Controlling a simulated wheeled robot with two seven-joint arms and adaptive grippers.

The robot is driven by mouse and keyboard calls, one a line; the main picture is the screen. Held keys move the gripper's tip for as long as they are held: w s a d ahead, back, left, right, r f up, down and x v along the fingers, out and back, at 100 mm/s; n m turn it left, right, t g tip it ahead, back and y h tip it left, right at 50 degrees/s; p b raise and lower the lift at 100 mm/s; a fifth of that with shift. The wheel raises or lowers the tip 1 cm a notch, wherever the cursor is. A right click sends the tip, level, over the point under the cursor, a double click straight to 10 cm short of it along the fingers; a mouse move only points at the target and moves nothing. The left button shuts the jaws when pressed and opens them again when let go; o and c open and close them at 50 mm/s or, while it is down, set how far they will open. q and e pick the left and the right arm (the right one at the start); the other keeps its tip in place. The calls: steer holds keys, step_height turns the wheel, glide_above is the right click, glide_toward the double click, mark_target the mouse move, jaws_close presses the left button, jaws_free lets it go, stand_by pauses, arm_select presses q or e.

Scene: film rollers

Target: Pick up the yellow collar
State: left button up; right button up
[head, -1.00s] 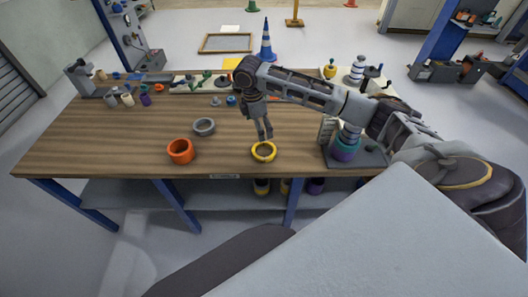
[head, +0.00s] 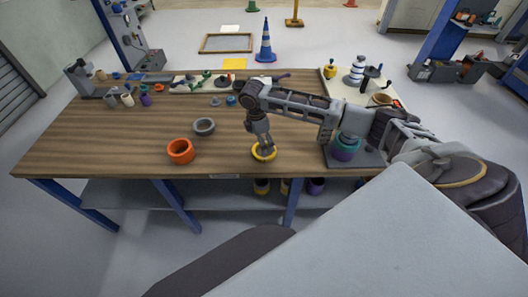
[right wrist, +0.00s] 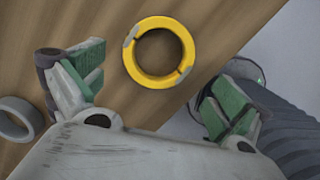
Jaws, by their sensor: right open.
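The yellow collar (head: 257,157) lies flat near the front edge of the wooden table. In the right wrist view it is a yellow ring (right wrist: 136,68) with small grey patches on its rim. My right gripper (head: 265,148) is directly above the collar in the head view and partly covers it. In the right wrist view the gripper (right wrist: 158,82) is open and empty, its green-padded fingers wide apart. The collar shows between and just beyond the fingers, with no visible contact. My left gripper is not in view.
An orange collar (head: 180,151) and a grey collar (head: 204,127) stand to the left on the table (head: 100,145). A teal and purple roller (head: 345,149) stands on a grey base at the right. Several small parts line the back. The table's front edge is close to the yellow collar.

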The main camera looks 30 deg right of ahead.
steer(key=shift+f, duration=0.35)
steer(key=shift+d+f, duration=0.25)
steer(key=shift+f, duration=1.05)
steer(key=shift+d+f, duration=0.25)
steer(key=shift+f, duration=1)
steer(key=c, duration=0.9)
steer(key=shift+r, duration=0.1)
steer(key=shift+r, duration=4.95)
